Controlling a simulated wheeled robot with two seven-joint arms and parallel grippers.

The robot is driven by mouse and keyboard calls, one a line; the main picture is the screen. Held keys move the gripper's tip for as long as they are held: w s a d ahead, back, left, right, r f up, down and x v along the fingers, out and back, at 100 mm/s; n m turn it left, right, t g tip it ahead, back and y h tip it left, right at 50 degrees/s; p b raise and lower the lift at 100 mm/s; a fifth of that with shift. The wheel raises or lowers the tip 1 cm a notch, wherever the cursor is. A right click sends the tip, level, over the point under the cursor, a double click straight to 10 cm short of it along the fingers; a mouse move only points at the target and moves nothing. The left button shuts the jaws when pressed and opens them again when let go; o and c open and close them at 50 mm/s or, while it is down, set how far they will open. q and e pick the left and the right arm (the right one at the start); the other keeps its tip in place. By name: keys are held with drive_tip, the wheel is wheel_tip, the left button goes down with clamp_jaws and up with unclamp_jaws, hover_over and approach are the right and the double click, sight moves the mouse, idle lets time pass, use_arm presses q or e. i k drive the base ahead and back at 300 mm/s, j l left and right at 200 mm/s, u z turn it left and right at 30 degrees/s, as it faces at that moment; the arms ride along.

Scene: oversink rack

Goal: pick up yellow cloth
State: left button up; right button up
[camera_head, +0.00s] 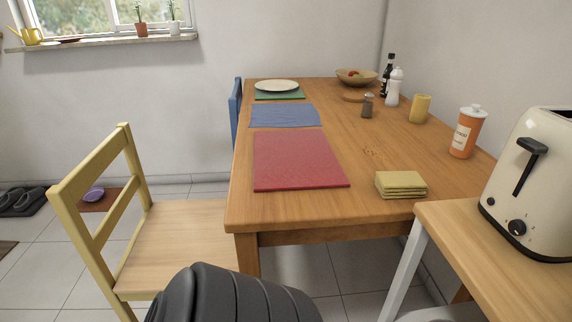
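The yellow cloth (400,184) lies folded in a small stack of layers on the wooden table (330,214), near its front edge. It is to the right of the red placemat (298,160), with bare wood between them. Nothing covers it. Neither my left nor my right gripper shows in the head view.
A side table (452,226) with a toaster (532,186) stands front right. An orange canister (467,132), yellow cup (420,108), shaker (367,106) and bottles line the table's right side. A yellow chair (190,232) stands left. A dark ribbed shape fills the bottom middle.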

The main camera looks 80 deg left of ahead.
sight(396, 184)
drive_tip(key=u, duration=1.75)
